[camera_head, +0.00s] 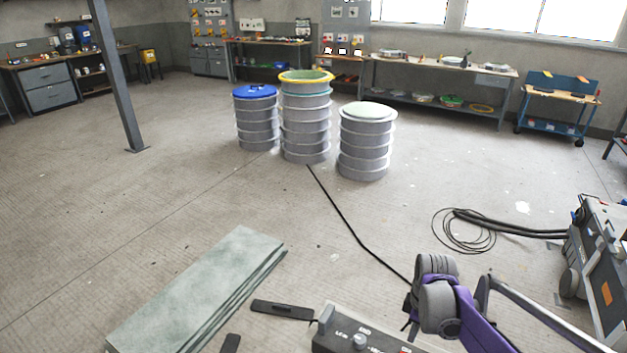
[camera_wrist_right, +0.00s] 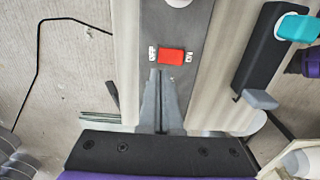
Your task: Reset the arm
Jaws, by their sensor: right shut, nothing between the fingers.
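My right gripper (camera_head: 409,318) is at the end of the purple and grey arm at the lower right of the head view. In the right wrist view its two grey fingers (camera_wrist_right: 160,90) lie together, shut and empty. They point at a red switch (camera_wrist_right: 171,55) with on/off markings on a grey panel. The fingertips appear just short of the switch in the picture; I cannot tell whether they touch it. The dark control panel (camera_head: 345,335) shows partly at the bottom of the head view. My left gripper is not in view.
Several ribbed drums stand mid-floor, including a blue-lidded one (camera_head: 257,125). A greenish slab stack (camera_head: 200,290) lies at lower left. A black cable (camera_head: 345,220) crosses the floor. A wheeled machine (camera_head: 600,265) with a coiled hose is at right. Workbenches line the far wall.

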